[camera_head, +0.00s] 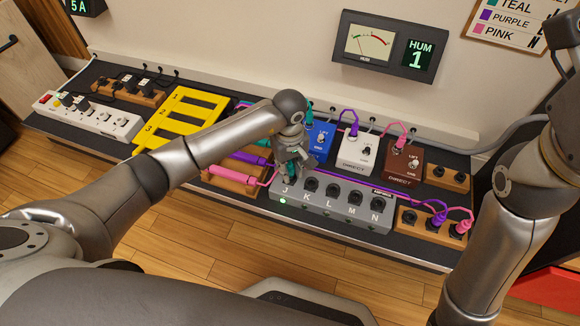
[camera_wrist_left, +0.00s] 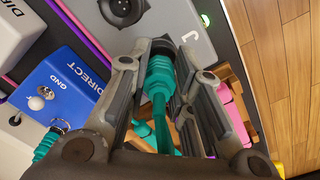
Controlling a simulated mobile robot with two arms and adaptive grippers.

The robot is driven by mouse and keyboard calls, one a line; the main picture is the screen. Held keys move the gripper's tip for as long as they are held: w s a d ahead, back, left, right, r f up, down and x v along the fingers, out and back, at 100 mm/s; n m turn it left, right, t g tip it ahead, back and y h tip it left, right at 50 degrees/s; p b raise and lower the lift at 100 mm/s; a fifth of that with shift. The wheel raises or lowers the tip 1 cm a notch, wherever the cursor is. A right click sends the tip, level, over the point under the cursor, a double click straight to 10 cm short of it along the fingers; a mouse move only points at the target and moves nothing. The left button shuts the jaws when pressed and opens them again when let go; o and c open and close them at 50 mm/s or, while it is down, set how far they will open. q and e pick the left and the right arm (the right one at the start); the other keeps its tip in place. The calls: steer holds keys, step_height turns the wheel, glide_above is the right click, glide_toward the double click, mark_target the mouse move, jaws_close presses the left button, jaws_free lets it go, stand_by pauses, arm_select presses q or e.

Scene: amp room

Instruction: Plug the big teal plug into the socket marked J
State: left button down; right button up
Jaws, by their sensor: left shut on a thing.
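The big teal plug (camera_wrist_left: 160,80) is between the fingers of my left gripper (camera_head: 290,160), which is shut on it. The gripper also shows in the wrist view (camera_wrist_left: 163,55). It is at the J end of the grey socket box (camera_head: 335,208), over the place of socket J. The plug's front end points at the box face and looks close to it or in it; the fingers hide the tip and socket J, so I cannot tell how deep it sits. A green light (camera_head: 282,201) is lit beside the J label.
Sockets K to N (camera_head: 333,191) on the box are empty. Behind stand blue (camera_head: 318,141), white (camera_head: 357,153) and brown (camera_head: 403,164) pedal boxes with cables. Pink and purple plugs (camera_head: 232,176) lie in a wooden rack left of the box. A yellow rack (camera_head: 180,118) stands further left.

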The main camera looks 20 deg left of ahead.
arm_select(q)
steer(key=c, duration=1.2)
jaws_free()
steer(key=shift+r, duration=0.1)
step_height(320, 180, up, 12)
steer(key=shift+f, duration=0.1)
